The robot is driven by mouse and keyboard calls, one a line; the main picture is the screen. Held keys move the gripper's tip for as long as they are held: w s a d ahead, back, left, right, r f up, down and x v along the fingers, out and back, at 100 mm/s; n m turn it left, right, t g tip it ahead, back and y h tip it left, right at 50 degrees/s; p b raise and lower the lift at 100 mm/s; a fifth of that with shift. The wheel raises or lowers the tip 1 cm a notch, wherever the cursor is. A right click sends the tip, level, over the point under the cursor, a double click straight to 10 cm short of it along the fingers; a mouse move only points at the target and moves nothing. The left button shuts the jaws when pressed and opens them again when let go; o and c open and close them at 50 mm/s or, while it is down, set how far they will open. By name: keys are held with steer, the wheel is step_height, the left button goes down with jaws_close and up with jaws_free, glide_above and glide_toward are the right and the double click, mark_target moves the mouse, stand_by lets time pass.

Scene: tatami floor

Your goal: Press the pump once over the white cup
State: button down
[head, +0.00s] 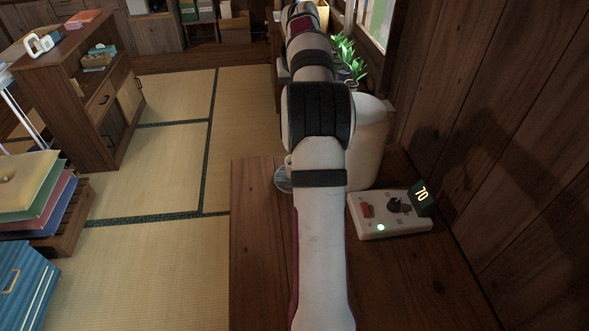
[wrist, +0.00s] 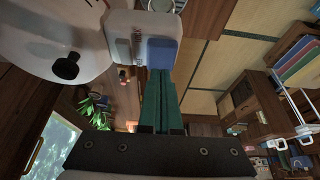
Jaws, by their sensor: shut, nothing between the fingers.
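The white rounded dispenser (head: 371,140) stands on the wooden counter, partly hidden behind my arm in the head view. In the wrist view its white body (wrist: 45,35) fills the upper left, with a black oval part on it. A blue pad (wrist: 161,52), apparently the pump's press part, is on a white block at its side. My gripper (wrist: 160,72) is shut and empty, its green fingertips right at the blue pad's edge; I cannot tell if they touch. A white round rim (wrist: 163,5), possibly the cup, is cut off at the top. A round grille (head: 283,179) shows left of my arm.
A control box (head: 388,215) with a red switch, dark knob, green light and a display reading 70 sits right of my arm. A wooden wall stands close on the right. Potted plants (head: 347,60) are behind. The counter (head: 258,260) is clear at the front left.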

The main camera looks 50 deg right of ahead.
steer(key=shift+f, duration=0.1)
steer(key=shift+f, duration=1.3)
steer(key=shift+r, duration=1.35)
step_height(320, 180, up, 6)
